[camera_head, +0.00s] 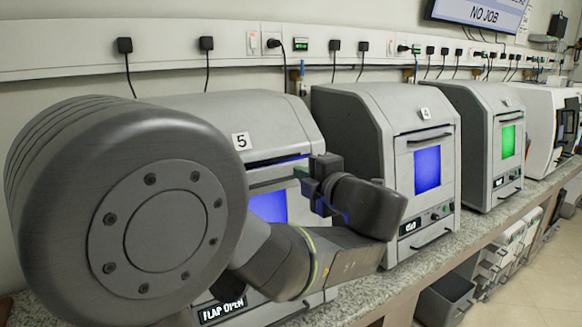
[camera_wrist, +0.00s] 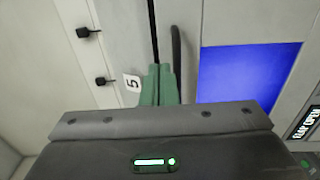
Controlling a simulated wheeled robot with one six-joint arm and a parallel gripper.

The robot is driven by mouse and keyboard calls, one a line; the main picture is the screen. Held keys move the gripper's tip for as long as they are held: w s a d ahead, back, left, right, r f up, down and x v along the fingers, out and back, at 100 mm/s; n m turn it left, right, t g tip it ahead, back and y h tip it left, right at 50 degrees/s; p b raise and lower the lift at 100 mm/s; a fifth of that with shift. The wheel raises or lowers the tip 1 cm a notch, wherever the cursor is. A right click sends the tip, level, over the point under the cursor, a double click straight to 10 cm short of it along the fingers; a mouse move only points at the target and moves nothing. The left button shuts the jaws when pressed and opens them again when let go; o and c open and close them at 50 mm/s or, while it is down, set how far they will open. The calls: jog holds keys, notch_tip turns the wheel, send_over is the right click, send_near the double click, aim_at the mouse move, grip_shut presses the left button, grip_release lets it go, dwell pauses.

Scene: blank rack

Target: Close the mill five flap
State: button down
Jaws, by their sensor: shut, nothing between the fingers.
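Mill five (camera_head: 215,115) is the grey machine with the label 5 at the left of the bench. Its display (camera_head: 222,310) reads FLAP OPEN, and the same words show in the wrist view (camera_wrist: 306,124). Its front flap, with a blue window (camera_wrist: 240,75) and a dark handle (camera_wrist: 177,55), has a dark gap along its top edge. My gripper (camera_head: 303,173) is at the upper front of the mill. In the wrist view its green fingers (camera_wrist: 158,84) are together and empty, close to the gap and handle; I cannot tell whether they touch. My arm hides much of the mill's front.
Mill four (camera_head: 345,125), with a blue window, stands close on the right. Another mill (camera_head: 470,110) with a green window and a white machine (camera_head: 545,125) follow along the stone bench (camera_head: 455,240). Sockets and plugs line the wall. Grey bins (camera_head: 445,297) stand below.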

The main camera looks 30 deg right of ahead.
aim_at(284, 165)
jog(key=shift+w+a+f+p, duration=0.1)
jog(key=shift+w+f+p, duration=0.1)
jog(key=shift+w, duration=1.05)
jog(key=shift+w+a+f+p, duration=0.1)
jog(key=shift+w+p, duration=0.1)
jog(key=shift+w, duration=1)
jog(key=shift+w+a+r+g+p, duration=0.1)
jog(key=shift+w+r+g+p, duration=0.2)
jog(key=shift+w+p, duration=0.45)
jog(key=shift+w+f, duration=0.25)
jog(key=shift+w, duration=0.2)
jog(key=shift+s, duration=0.1)
